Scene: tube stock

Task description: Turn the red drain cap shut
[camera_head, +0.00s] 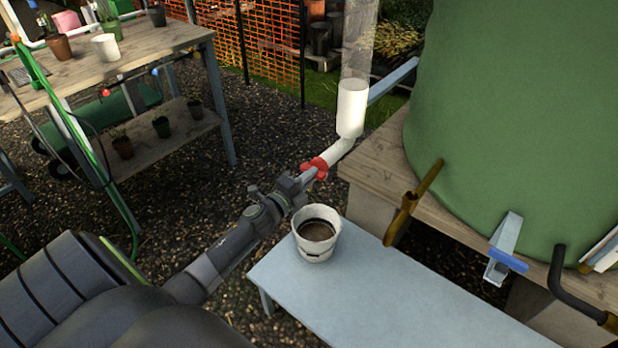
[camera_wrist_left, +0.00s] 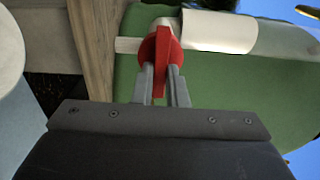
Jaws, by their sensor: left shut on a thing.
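The red drain cap (camera_head: 315,168) sits at the lower end of a white pipe (camera_head: 351,105). In the left wrist view the red cap (camera_wrist_left: 160,50) shows a round body with a raised grip bar. My left gripper (camera_head: 305,177) reaches it from the lower left. In the left wrist view its fingers (camera_wrist_left: 160,85) are closed on either side of the cap's bar. Part of the cap is hidden by the fingers. My right gripper does not show in either view.
A white bucket (camera_head: 317,232) with dark contents stands on a pale blue bench (camera_head: 370,285), just below my left gripper. A large green tank (camera_head: 510,110) on a wooden stand (camera_head: 382,160) is to the right, with a brass tap (camera_head: 403,215). A potting table (camera_head: 150,48) is at the upper left.

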